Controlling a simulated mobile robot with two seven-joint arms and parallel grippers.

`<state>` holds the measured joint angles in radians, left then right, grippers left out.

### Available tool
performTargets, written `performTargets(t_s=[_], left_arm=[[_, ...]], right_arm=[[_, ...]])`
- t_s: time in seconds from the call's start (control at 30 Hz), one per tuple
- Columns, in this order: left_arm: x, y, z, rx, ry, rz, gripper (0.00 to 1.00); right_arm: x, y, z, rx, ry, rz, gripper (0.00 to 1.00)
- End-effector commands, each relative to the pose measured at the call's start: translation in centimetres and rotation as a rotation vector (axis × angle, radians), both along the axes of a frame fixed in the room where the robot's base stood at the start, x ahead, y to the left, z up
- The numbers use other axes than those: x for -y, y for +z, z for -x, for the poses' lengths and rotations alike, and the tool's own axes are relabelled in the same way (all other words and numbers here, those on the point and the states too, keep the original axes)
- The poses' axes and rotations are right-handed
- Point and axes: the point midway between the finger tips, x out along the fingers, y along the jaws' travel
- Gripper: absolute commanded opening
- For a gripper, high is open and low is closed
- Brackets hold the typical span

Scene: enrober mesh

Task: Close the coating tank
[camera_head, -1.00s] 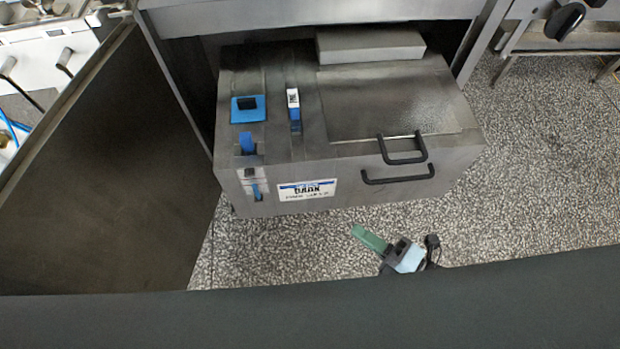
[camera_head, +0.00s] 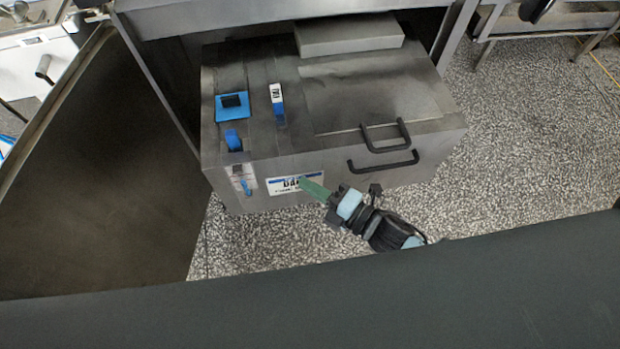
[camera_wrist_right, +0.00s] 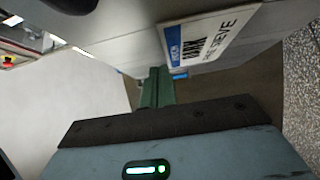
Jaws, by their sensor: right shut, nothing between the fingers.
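The coating tank (camera_head: 240,172) is a grey metal box pulled partly out of the machine frame, with two black handles (camera_head: 384,162) at its front right. A white and blue label (camera_head: 285,185) is on its front face. My right gripper (camera_head: 312,188) has green fingers, shut and empty. In the head view it overlaps the label's right part; whether it touches the front is unclear. In the right wrist view, the fingers (camera_wrist_right: 157,88) point toward the tank front (camera_wrist_right: 130,45) near the label (camera_wrist_right: 208,40). My left gripper is not in view.
A large grey metal panel (camera_head: 90,170) stands open at the left. The machine frame (camera_head: 290,10) surrounds the tank's back. A bench (camera_head: 545,25) stands at the back right. The speckled floor (camera_head: 540,140) is clear to the right.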

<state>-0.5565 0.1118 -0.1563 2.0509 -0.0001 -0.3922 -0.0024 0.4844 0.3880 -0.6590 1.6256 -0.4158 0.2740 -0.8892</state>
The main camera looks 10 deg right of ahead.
Motion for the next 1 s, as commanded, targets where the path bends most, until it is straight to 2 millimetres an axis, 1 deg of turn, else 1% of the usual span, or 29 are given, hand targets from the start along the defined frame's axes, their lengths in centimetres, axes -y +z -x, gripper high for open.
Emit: performTargets(t_s=[0.1, 0.2, 0.57, 0.73, 0.87, 1.0], left_arm=[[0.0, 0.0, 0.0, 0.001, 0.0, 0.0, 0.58], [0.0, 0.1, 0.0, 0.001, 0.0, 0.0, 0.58], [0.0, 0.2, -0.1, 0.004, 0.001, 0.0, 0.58], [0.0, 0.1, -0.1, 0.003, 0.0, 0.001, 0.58], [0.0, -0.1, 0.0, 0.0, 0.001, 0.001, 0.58], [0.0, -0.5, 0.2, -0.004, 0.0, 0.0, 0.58]], right_arm=[[0.0, 0.0, -1.0, 0.0, 0.0, 0.0, 0.0], [-0.1, 0.0, -1.3, -0.001, 0.001, -0.001, 0.0], [0.0, 0.0, -1.4, -0.001, 0.0, -0.001, 0.0], [-0.1, 0.0, -1.8, 0.0, 0.0, -0.001, 0.0], [-0.1, 0.0, -2.6, 0.0, -0.001, 0.0, 0.0], [-0.1, 0.0, -4.2, 0.001, -0.003, 0.0, 0.0]])
